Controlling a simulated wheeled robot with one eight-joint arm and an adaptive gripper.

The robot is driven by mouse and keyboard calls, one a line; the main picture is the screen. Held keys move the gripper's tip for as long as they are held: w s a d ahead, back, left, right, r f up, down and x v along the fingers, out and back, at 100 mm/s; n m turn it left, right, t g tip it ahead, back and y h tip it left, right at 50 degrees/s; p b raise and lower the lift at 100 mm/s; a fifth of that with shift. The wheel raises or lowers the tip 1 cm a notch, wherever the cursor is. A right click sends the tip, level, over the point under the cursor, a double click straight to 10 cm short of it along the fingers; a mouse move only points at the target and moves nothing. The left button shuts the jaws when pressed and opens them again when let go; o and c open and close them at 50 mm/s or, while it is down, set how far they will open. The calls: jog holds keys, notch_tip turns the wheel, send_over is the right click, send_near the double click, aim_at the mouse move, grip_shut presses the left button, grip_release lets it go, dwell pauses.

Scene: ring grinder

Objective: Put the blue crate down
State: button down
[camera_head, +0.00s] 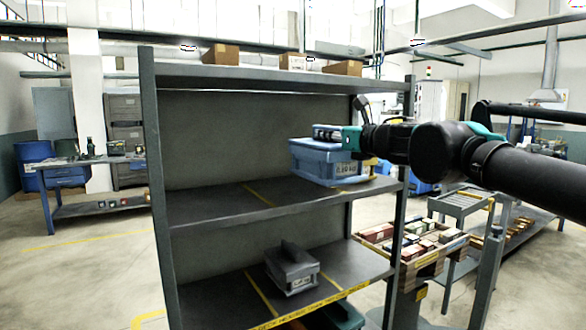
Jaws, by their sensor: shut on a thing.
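The blue crate (318,165) is at the right end of the middle shelf (225,200) of a grey rack. It is a box with a white label on its front. My gripper (338,137) reaches in from the right and is shut on the crate at its top. The crate's underside is at or just above the shelf; I cannot tell whether it touches. The gripper covers part of the crate's top and right side.
A grey crate (292,268) stands on the shelf below. Cardboard boxes (221,55) sit on the rack's top. The middle shelf is clear left of the blue crate. A rack post (402,160) stands close to its right. A wooden tray of boxes (412,240) lies behind right.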

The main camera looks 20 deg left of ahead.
jog(key=x, duration=1.8)
notch_tip(320, 180, down, 7)
jog(key=shift+w, duration=0.2)
jog(key=shift+a+f, duration=0.1)
jog(key=c, duration=1.5)
grip_release()
jog(key=v, duration=1.2)
